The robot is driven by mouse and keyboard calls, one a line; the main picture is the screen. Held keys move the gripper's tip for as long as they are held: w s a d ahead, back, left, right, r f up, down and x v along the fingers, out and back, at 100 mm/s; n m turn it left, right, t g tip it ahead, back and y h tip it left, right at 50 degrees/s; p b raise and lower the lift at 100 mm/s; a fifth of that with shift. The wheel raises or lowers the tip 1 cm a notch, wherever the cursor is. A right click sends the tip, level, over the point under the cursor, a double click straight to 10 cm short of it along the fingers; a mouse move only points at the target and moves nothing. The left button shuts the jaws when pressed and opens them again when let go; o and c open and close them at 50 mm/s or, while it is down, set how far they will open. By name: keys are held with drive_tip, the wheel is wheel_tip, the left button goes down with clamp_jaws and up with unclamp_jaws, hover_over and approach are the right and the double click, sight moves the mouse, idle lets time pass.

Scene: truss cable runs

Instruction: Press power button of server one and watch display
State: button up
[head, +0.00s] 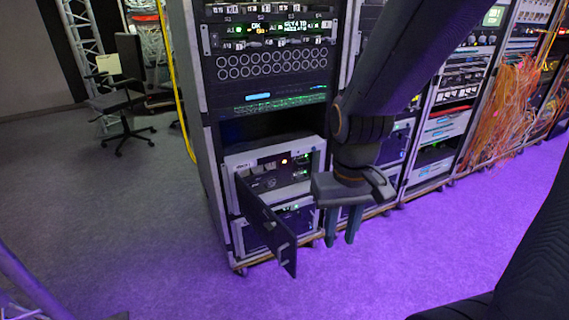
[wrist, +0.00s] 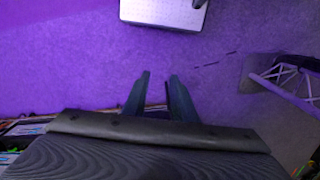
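In the head view a light-framed server unit (head: 236,161) sits low in the nearest rack, with an orange light and small green lights on its front. Its dark front flap (head: 266,226) stands swung open toward me. A similar unit (head: 303,217) sits right below, partly hidden by the flap. I cannot read which one is server one, nor make out the power button. My gripper (head: 341,228) points down in front of the rack, right of the flap. Its fingers are apart with nothing between them; they also show in the wrist view (wrist: 160,92) over purple floor.
The rack (head: 203,110) continues upward with lit panels. More racks with orange cables (head: 492,115) run to the right. An office chair (head: 120,100) and a yellow cable (head: 176,80) are at left. Floor in front of the racks is clear.

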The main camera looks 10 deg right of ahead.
clamp_jaws()
idle(1.5)
